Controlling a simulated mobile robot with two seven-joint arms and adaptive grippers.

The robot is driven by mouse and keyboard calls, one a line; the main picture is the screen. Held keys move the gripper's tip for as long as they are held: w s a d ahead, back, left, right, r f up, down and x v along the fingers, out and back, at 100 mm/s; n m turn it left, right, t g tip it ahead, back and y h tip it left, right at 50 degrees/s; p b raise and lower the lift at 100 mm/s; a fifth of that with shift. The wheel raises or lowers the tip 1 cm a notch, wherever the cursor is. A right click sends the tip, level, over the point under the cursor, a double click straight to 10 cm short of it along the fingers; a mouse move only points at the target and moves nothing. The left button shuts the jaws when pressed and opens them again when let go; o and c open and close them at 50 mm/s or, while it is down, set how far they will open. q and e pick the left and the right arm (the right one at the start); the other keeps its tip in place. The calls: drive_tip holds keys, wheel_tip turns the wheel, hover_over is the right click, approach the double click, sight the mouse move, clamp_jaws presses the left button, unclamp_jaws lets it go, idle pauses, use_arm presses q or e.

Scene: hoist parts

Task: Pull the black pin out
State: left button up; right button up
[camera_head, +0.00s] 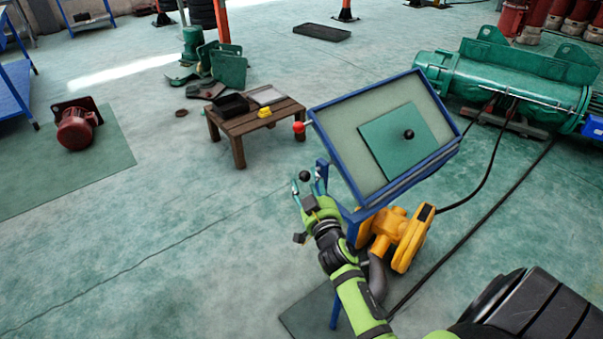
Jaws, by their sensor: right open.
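A black ball-headed pin (305,176) shows near the lower left side of a tilted blue-framed panel (335,118). Its shaft is hidden. My right gripper (307,180) is open, with the black ball between its fingertips in the picture. I cannot tell whether the fingers touch it. A red ball knob (298,127) sticks out from the panel's upper left side. A green square plate (385,145) with a black knob (408,134) lies on the panel's face. My left gripper is not in view.
A yellow machine (402,238) stands under the panel. A low wooden table (243,123) with a black tray and a small yellow item is behind, to the left. A green hoist (500,75) and black cables lie at right. The left floor is mostly clear.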

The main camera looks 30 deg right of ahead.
sight(304, 181)
drive_tip(key=x, duration=0.2)
drive_tip(key=shift+w+d, duration=0.1)
drive_tip(key=shift+w, duration=0.2)
drive_tip(key=shift+w+d+f, duration=0.1)
drive_tip(key=shift+w, duration=0.2)
clamp_jaws()
drive_tip(key=shift+a+f, duration=0.1)
drive_tip(key=shift+a, duration=0.25)
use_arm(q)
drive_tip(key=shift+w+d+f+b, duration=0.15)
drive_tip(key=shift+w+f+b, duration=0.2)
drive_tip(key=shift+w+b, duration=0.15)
use_arm(e)
drive_tip(key=a, duration=0.4)
drive_tip(key=shift+s+a+f, duration=0.1)
drive_tip(key=shift+s, duration=0.05)
